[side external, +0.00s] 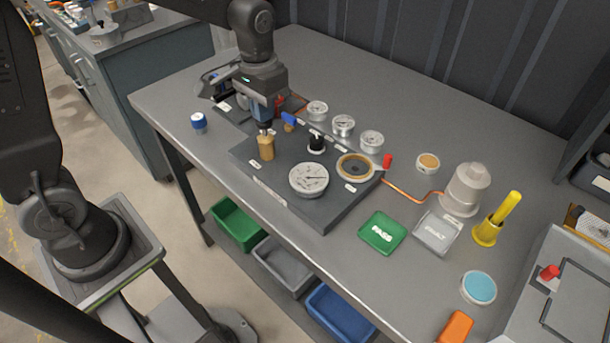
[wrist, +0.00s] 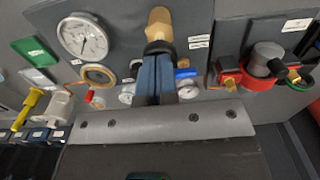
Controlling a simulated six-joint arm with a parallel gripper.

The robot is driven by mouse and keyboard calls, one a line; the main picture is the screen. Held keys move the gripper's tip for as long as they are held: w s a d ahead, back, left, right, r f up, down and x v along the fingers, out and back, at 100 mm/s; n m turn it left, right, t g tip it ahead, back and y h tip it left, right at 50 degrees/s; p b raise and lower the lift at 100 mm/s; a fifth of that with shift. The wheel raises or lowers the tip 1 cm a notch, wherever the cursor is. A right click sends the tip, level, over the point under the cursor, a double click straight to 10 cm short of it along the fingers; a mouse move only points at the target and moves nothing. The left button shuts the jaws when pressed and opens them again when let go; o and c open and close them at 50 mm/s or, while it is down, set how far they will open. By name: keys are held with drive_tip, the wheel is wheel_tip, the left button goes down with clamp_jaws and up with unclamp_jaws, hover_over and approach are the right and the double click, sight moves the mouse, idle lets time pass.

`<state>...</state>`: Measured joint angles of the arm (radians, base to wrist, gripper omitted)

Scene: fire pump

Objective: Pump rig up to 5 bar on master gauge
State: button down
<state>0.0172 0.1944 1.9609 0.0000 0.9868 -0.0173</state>
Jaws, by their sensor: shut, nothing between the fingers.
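The large white dial gauge (side external: 308,180) lies face up on the dark rig plate (side external: 325,212); it also shows in the wrist view (wrist: 83,35). Its needle reading is too small to tell. A tan, brass-like handle (side external: 266,149) stands upright on the plate left of the gauge; it also shows in the wrist view (wrist: 160,24). My gripper (side external: 265,126) is shut and empty, its tips right by the handle's top; whether they touch I cannot tell. In the wrist view its blue fingers (wrist: 158,60) are together and hide part of the rig.
Three small gauges (side external: 343,125) stand behind the plate. A blue lever (side external: 289,118) and a black knob (side external: 316,142) are near my gripper. A brass ring (side external: 355,167) lies right of the large gauge. Green PASS tray (side external: 381,233), grey tray (side external: 437,233) and yellow holder (side external: 487,232) are farther right.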

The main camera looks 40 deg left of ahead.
drive_tip(key=shift+f, duration=1.15)
drive_tip(key=shift+r, duration=1.9)
wheel_tip(320, 180, up, 7)
